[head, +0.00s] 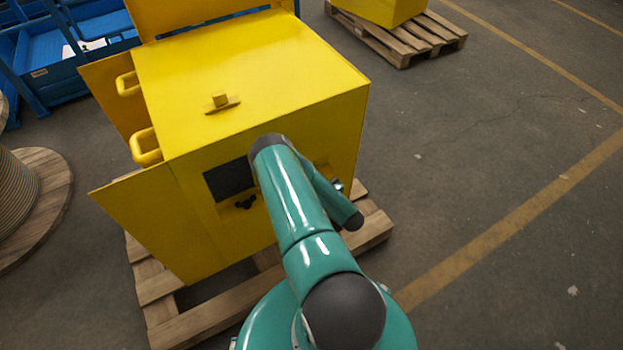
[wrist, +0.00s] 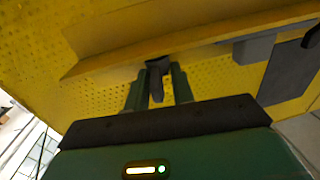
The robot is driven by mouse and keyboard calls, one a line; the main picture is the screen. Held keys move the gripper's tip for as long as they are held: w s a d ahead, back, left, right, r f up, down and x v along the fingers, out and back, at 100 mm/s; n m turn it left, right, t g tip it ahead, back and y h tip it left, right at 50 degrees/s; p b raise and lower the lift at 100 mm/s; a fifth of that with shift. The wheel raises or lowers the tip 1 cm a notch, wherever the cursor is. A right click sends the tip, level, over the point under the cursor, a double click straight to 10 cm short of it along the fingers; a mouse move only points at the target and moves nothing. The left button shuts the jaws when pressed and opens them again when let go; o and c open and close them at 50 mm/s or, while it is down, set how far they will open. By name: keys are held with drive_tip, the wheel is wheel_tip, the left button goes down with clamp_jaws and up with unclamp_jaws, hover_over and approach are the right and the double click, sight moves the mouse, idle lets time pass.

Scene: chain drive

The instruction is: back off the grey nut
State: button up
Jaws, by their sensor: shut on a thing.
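My gripper (wrist: 160,69) shows in the wrist view with its two green fingers on either side of a dark grey piece, which I take to be the grey nut (wrist: 157,88). The fingers are shut on it. Its outline is dark, so I cannot tell its exact shape or how it sits on its thread. It lies just under a yellow ledge (wrist: 200,45), in front of a perforated yellow panel (wrist: 100,92). In the head view the nut and fingertips are hidden behind my teal arm, at the front of the yellow machine housing (head: 250,70).
A grey block (wrist: 254,48) and a dark plate (wrist: 287,72) are right of the fingers. The housing stands on a wooden pallet (head: 205,322), its yellow door (head: 135,225) swung out left. A cable reel (head: 50,190) is far left. The floor at right is clear.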

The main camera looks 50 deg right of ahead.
drive_tip(key=n+y, duration=0.2)
drive_tip(key=d+n+y, duration=0.1)
drive_tip(key=y, duration=0.2)
drive_tip(key=n+y, duration=0.2)
drive_tip(key=y, duration=0.1)
drive_tip(key=shift+d+n+g, duration=0.2)
drive_tip(key=shift+n+g, duration=0.1)
drive_tip(key=n+y, duration=0.1)
drive_tip(key=y, duration=0.1)
drive_tip(key=n+g+y, duration=0.2)
drive_tip(key=y, duration=0.1)
drive_tip(key=shift+w+d+y, duration=0.15)
drive_tip(key=shift+d+y, duration=0.15)
drive_tip(key=shift+w+d+n+g+y, duration=0.1)
drive_tip(key=shift+n+g+y, duration=0.65)
drive_tip(key=shift+g, duration=0.05)
drive_tip(key=shift+w+d+n+g+y, duration=0.1)
drive_tip(key=shift+n+g+y, duration=0.65)
drive_tip(key=shift+g, duration=0.05)
drive_tip(key=shift+f, duration=0.1)
drive_tip(key=shift+a, duration=0.1)
drive_tip(key=o, duration=0.8)
drive_tip(key=v, duration=1.3)
drive_tip(key=shift+s+d, duration=0.15)
drive_tip(key=shift+d, duration=0.25)
